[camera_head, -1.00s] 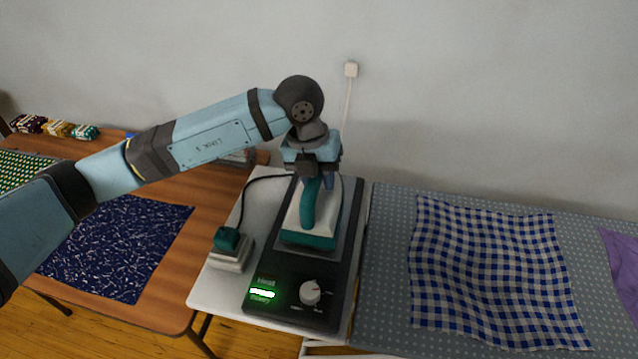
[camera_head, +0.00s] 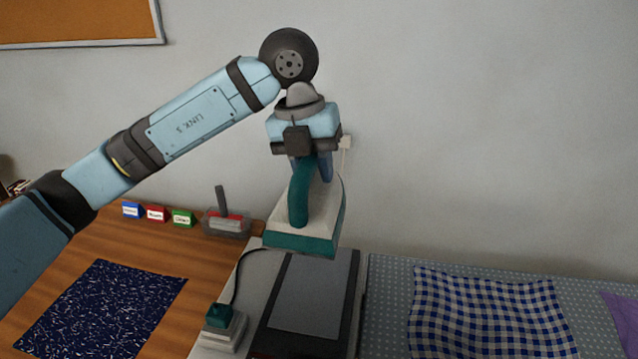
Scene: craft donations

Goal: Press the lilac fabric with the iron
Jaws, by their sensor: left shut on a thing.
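My left gripper (camera_head: 308,172) is shut on the teal handle of the iron (camera_head: 301,243). The iron has a white body and a teal lower edge, and it is held in the air above its dark rest plate (camera_head: 310,292). The lilac fabric (camera_head: 623,318) shows only as a corner at the right edge, lying on the dotted grey ironing surface (camera_head: 385,310). The rest of it is out of frame. My right gripper is not in view.
A blue checked cloth (camera_head: 485,315) lies between the iron and the lilac fabric. A teal-topped block (camera_head: 218,325) with a cord stands left of the rest. A navy patterned cloth (camera_head: 105,310), small labelled blocks (camera_head: 157,213) and a grey tray (camera_head: 227,226) are on the wooden table.

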